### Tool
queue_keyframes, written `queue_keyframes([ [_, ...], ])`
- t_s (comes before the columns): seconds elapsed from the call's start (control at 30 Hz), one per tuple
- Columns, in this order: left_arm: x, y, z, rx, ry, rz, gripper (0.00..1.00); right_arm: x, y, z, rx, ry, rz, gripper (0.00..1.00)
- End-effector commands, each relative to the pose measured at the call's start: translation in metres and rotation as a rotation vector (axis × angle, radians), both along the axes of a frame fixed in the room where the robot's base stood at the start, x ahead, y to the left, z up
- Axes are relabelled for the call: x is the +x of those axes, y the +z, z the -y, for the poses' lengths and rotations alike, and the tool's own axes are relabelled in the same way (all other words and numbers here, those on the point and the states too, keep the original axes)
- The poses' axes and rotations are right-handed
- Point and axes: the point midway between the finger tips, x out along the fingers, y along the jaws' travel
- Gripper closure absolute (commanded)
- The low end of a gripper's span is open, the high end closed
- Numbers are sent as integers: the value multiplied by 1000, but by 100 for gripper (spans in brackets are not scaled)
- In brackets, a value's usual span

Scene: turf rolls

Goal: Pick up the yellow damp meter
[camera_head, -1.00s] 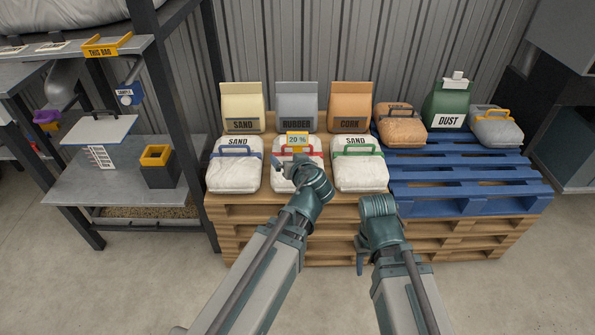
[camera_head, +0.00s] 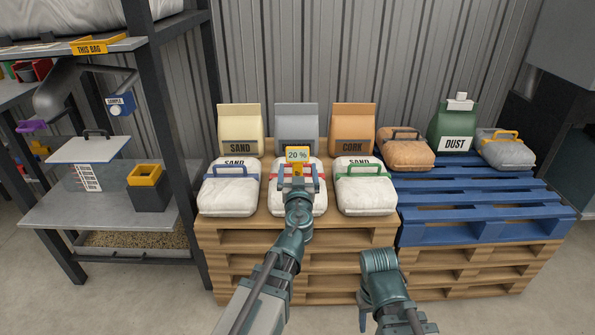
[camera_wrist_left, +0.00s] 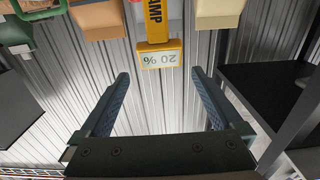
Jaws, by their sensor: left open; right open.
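The yellow damp meter (camera_head: 298,155) reads "20 %" and stands upright at the middle white bag with the red handle (camera_head: 290,199). In the left wrist view the meter (camera_wrist_left: 161,53) appears upside down, just beyond the fingertips and centred between them. My left gripper (camera_head: 298,180) is open, one finger on each side of the meter's lower part in the head view; contact cannot be seen. The gripper (camera_wrist_left: 160,76) holds nothing. My right gripper (camera_head: 362,318) hangs low in front of the pallet, away from the meter, its fingers mostly hidden.
White bags with blue (camera_head: 229,195) and green (camera_head: 366,195) handles flank the middle bag. Sand (camera_head: 240,125), rubber (camera_head: 297,120) and cork (camera_head: 354,125) bags stand behind. A blue pallet (camera_head: 470,210) at right has free slats. A shelf rack (camera_head: 110,208) stands left.

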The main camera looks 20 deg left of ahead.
Motion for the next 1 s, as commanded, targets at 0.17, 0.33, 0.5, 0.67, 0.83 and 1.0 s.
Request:
queue_keyframes([
  [0.17, 35, 0, -9, 0, 2, 0, 0, 0, 0, 0, 0, 0, 0, 50],
  [0.33, 64, 0, -18, 0, 2, 0, 0, 0, 0, 0, 0, 0, 0, 50],
  [0.5, 71, 0, -20, 0, 0, 0, 0, 0, 0, 0, 0, 0, 0, 50],
  [0.67, 74, 1, -21, 0, 1, 0, 0, 0, 1, 0, 0, 0, 0, 50],
  [0.83, 94, 3, -27, 0, 2, 0, 0, 0, 3, 0, 0, -1, 0, 50],
  [1.0, 118, 3, -33, 0, 1, -1, 0, 0, 3, 0, 0, -1, 0, 50],
])
